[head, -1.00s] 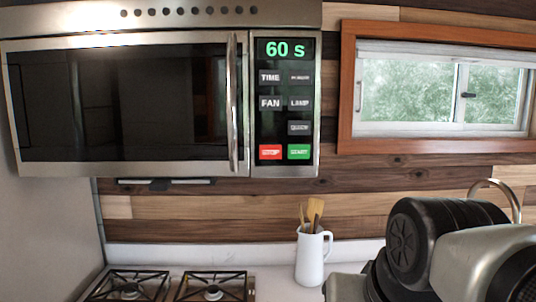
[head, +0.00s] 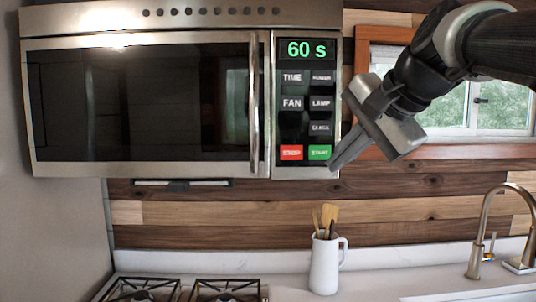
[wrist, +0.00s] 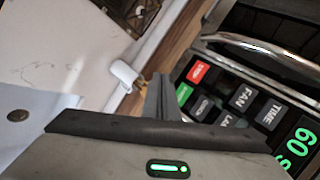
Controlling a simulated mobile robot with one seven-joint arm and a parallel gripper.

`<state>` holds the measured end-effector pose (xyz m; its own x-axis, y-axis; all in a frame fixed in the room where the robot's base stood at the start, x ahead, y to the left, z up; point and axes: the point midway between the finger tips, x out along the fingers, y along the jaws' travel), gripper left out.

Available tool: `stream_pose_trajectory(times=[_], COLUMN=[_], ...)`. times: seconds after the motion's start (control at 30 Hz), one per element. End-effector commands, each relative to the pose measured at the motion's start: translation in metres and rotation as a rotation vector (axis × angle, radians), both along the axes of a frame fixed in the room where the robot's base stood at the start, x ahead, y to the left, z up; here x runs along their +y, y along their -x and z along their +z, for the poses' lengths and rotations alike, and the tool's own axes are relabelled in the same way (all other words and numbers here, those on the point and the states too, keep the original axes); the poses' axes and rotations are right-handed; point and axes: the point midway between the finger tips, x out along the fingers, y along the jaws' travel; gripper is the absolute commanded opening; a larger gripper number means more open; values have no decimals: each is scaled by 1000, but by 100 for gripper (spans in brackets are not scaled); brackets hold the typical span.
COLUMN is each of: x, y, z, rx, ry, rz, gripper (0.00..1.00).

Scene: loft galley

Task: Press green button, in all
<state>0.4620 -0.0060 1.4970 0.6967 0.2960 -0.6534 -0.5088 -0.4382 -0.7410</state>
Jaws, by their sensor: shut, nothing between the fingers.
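The green START button (head: 319,152) is at the lower right of the microwave's black control panel (head: 292,134), beside the red STOP button (head: 291,152). The panel display (head: 307,49) reads "60 s". My gripper (head: 336,165) is shut and empty, its fingertips just right of and slightly below the green button in the head view. I cannot tell whether they touch the panel. In the wrist view the green button (wrist: 184,93) shows partly, close beside my shut fingers (wrist: 160,95), which hide part of it.
The microwave door handle (head: 254,105) stands out left of the panel. Below are a white jug (head: 325,264) with wooden utensils, a gas stove (head: 185,290) and a faucet (head: 484,220). A wood-framed window (head: 358,50) is behind my arm.

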Motion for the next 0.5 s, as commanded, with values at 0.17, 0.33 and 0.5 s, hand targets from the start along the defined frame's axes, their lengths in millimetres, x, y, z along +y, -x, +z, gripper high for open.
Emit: stream_pose_trajectory(times=[0.17, 0.33, 0.5], x=[0, 0, 0], y=[0, -9, -31], z=[0, 1, 1], rx=[0, 0, 3], ry=[2, 3, 3], rz=[1, 2, 3], gripper=[0, 0, 0])
